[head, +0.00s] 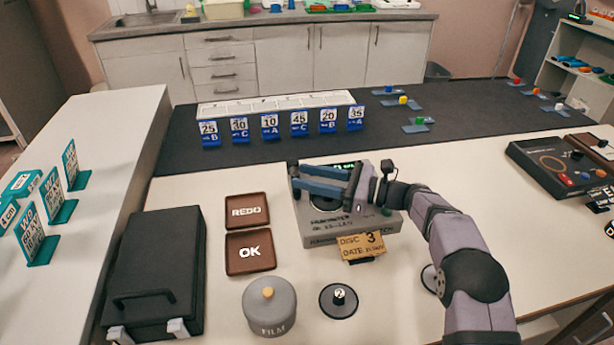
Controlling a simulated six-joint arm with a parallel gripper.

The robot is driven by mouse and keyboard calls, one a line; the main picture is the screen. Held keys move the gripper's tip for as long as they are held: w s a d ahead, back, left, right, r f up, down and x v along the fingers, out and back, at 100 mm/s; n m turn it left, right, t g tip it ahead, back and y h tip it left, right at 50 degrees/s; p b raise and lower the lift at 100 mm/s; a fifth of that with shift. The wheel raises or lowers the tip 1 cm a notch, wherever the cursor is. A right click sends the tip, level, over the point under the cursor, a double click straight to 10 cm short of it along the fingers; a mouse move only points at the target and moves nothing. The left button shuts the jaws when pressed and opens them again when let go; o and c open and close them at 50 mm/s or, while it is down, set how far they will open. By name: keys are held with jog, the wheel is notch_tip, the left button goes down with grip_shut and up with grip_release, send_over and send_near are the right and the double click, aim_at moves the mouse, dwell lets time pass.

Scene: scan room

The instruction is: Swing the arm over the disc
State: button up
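A grey instrument box (320,232) stands on the white bench in the head view, with dark lettering on its front top and a small green display at its back. My gripper (297,176) is above it, its two blue-grey fingers pointing left. The fingers are apart, with a gap between them, and I see nothing clearly held. A dark round part (324,204), perhaps the disc, shows just below the fingers; they hide most of it. A small dark piece (292,163) stands by the fingertips at the box's left back; I cannot tell whether they touch it.
Trays marked REDO (247,225) and OK (250,268) lie left. A FILM pot (270,306) and a black disc-like weight (339,312) are in front. A black case (155,265) stands further left.

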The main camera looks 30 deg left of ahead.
jog(key=shift+b+v, duration=0.45)
jog(key=shift+v, duration=3)
jog(key=shift+r, duration=0.1)
jog(key=shift+s+a, duration=0.1)
jog(key=shift+a, duration=0.05)
jog(key=s+a+r+p, duration=0.1)
jog(key=s+a+r, duration=0.3)
jog(key=s+r, duration=0.4)
jog(key=f+m+t, duration=0.1)
jog(key=f, duration=0.1)
jog(key=w+f+m+t+y, duration=0.1)
jog(key=m+t, duration=0.1)
jog(key=d+f+m+t, duration=0.1)
jog(key=f+m, duration=0.1)
jog(key=shift+w+f+t, duration=0.3)
jog(key=shift+w+f, duration=0.05)
jog(key=shift+w, duration=0.05)
jog(key=shift+w+d+f+m+t, duration=0.15)
jog(key=shift+w+f+t, duration=0.45)
jog(key=shift+w+d+f+m+t, duration=0.15)
jog(key=shift+w+d+f+t, duration=0.05)
jog(key=shift+w+f+t, duration=0.4)
jog(key=shift+w+f+n+h, duration=0.2)
jog(key=shift+n+h, duration=0.1)
jog(key=shift+n, duration=0.2)
